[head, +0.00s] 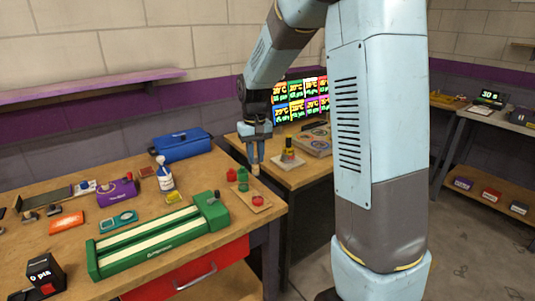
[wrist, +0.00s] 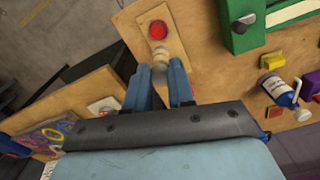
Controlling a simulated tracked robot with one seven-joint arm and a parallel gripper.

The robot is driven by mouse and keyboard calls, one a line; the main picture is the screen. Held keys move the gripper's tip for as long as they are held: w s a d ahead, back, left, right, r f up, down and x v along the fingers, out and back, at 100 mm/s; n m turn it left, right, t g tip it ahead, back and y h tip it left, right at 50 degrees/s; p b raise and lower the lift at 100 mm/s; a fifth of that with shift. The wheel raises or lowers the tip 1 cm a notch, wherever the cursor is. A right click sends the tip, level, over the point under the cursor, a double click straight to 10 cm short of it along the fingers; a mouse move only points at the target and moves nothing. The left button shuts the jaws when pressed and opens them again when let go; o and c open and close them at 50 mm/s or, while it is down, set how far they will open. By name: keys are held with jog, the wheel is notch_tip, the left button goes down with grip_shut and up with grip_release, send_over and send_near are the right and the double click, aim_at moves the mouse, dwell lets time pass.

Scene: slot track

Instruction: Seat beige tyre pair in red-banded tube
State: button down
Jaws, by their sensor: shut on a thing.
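My gripper (head: 254,156) is above the front table's right side, pointing down. In the wrist view its blue fingers (wrist: 161,75) are shut on the beige tyre pair (wrist: 159,55), a small pale round piece. The pair shows in the head view (head: 255,170) just under the fingertips. It looks held above the small wooden board (head: 262,207), but the exact gap is unclear. The red-banded tube (head: 289,156) stands upright on a pale base on the rear table, right of my gripper. It shows from above in the wrist view (wrist: 107,106), left of the fingers.
The green slotted track (head: 155,240) lies to the left. A bottle (head: 165,178) and blue toolbox (head: 182,145) stand farther back. A gap separates the two tables.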

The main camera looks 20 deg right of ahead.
aim_at(257, 163)
jog(key=shift+d, duration=0.3)
jog(key=shift+s+f, duration=0.1)
jog(key=shift+s, duration=0.05)
jog(key=shift+s+a+f, duration=0.1)
jog(key=shift+f, duration=0.7)
jog(key=shift+s+a+f, duration=0.1)
jog(key=shift+f, duration=1.85)
jog(key=shift+f, duration=2.7)
jog(key=c, duration=0.9)
grip_release()
jog(key=shift+r, duration=0.1)
notch_tip(257, 163, up, 14)
jog(key=shift+f, duration=0.2)
